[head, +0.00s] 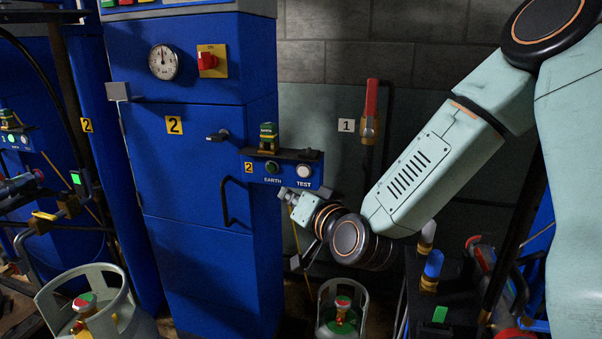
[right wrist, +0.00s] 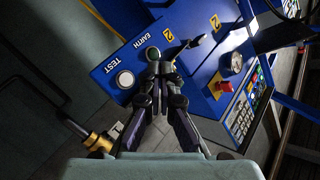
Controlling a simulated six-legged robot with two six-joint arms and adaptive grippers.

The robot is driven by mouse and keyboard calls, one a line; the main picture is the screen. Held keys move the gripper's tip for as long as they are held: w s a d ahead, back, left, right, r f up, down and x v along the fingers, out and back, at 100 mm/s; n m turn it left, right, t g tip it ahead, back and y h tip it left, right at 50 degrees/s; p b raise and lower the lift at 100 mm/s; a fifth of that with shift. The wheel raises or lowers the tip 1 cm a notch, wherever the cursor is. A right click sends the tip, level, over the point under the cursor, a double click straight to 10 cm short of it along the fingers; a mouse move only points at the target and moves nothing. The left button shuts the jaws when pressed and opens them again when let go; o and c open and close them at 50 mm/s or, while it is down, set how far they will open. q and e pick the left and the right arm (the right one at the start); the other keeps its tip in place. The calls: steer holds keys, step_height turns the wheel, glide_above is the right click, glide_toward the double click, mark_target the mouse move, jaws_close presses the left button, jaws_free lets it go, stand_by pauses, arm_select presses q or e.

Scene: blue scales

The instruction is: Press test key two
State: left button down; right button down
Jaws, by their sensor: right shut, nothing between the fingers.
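The white round TEST key (head: 304,171) sits at the right of a small blue panel (head: 284,182) with a yellow 2. A dark green EARTH key (head: 271,166) is to its left. My right gripper (head: 286,194) is shut and empty, its tips just below the panel in the head view. In the right wrist view the shut fingertips (right wrist: 160,56) overlap the panel beside the TEST key (right wrist: 125,79), near the EARTH lettering. The TEST key is uncovered there. I cannot tell whether the tips touch the panel. My left gripper is not in view.
A tall blue cabinet (head: 184,180) marked 2 has a gauge (head: 163,62), a red rotary switch (head: 208,61) and a door handle. A green-topped lamp (head: 268,137) stands above the keys. A red-handled valve (head: 371,110) is on the wall, and grey cylinders stand below.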

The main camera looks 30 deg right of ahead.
mark_target(304, 171)
steer(key=shift+w+d, duration=1.45)
steer(key=shift+d, duration=0.25)
steer(key=shift+w+d, duration=1.4)
steer(key=shift+d, duration=0.3)
steer(key=shift+w+d, duration=0.3)
steer(key=shift+w+d, duration=0.25)
steer(key=shift+d, duration=0.05)
steer(key=shift+s+a+p, duration=0.1)
steer(key=shift+p, duration=0.2)
steer(key=shift+s+a, duration=0.4)
steer(key=shift+a, duration=0.05)
steer(key=shift+a, duration=0.1)
